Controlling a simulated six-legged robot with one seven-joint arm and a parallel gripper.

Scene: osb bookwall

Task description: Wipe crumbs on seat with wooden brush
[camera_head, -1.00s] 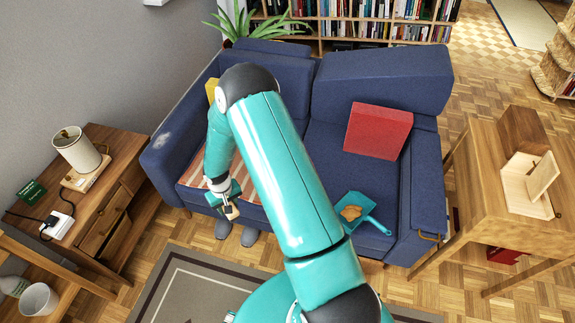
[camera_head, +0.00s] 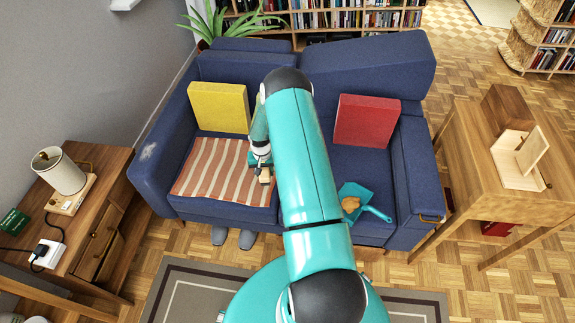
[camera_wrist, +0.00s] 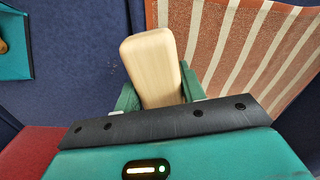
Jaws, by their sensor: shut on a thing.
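My gripper (camera_head: 263,168) is shut on the wooden brush (camera_wrist: 153,60), a pale block with rounded corners. In the wrist view the brush sticks out between the two green fingers; its bristles are hidden. In the head view my gripper is over the blue sofa's seat (camera_head: 352,165), at the right edge of the striped cloth (camera_head: 212,168). I cannot tell whether the brush touches the seat. Tiny specks on the blue seat (camera_wrist: 80,60) in the wrist view may be crumbs, too small to be sure.
A teal dustpan (camera_head: 360,196) holding a brown piece (camera_head: 350,204) lies at the seat's front right. A yellow cushion (camera_head: 219,107) and a red cushion (camera_head: 366,121) lean on the backrest. Wooden tables flank the sofa. My arm hides the seat's middle.

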